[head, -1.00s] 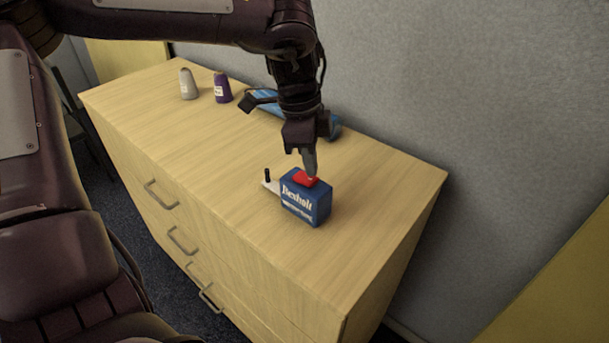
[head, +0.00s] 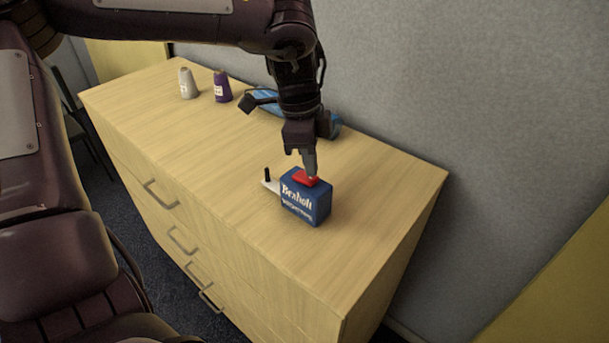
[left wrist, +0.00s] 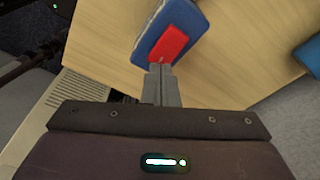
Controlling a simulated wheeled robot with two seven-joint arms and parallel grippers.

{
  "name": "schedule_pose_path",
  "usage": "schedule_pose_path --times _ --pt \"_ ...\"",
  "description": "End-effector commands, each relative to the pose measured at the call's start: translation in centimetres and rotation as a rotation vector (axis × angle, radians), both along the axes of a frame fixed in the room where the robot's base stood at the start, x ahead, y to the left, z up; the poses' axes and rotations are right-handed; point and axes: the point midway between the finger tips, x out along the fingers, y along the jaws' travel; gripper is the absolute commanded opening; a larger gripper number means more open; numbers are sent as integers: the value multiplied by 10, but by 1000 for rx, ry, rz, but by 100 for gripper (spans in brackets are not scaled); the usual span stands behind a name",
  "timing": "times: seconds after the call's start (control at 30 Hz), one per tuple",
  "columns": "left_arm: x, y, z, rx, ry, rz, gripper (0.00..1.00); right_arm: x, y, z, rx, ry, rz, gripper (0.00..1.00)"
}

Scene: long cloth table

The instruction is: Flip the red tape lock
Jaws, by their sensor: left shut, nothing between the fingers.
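A blue tape measure box (head: 306,201) with white lettering stands upright on the wooden dresser top. Its red lock (head: 305,179) is on the top face; it also shows in the left wrist view (left wrist: 169,44). A white tape end with a black peg (head: 268,180) sticks out at its left side. My left gripper (head: 312,174) points down from above, with its fingers shut and empty. Its fingertips (left wrist: 160,66) are at the edge of the red lock; whether they touch it I cannot tell for sure. My right gripper is not in view.
A white spool (head: 187,84) and a purple spool (head: 221,88) stand at the back left of the dresser (head: 165,120). A blue object (head: 267,101) lies behind my left gripper, partly hidden. A grey wall (head: 450,80) runs behind. The dresser top in front is clear.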

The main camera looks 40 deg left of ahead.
Motion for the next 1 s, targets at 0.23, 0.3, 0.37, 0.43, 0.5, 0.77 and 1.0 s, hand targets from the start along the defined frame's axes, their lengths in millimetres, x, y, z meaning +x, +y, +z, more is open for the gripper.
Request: schedule_pose_path --times 0.23,0.3,0.37,0.43,0.5,0.77,1.0 --pt "0 0 -5 1 0 0 0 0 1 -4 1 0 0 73" --pt "0 0 -6 1 0 0 0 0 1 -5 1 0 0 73" --pt "0 0 -7 1 0 0 0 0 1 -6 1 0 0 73" --pt "0 0 -8 1 0 0 0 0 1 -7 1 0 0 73" --pt "0 0 -9 1 0 0 0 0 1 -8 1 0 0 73" --pt "0 0 -13 1 0 0 0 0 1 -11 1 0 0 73" --pt "0 0 -17 0 1 0 0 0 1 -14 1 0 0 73"
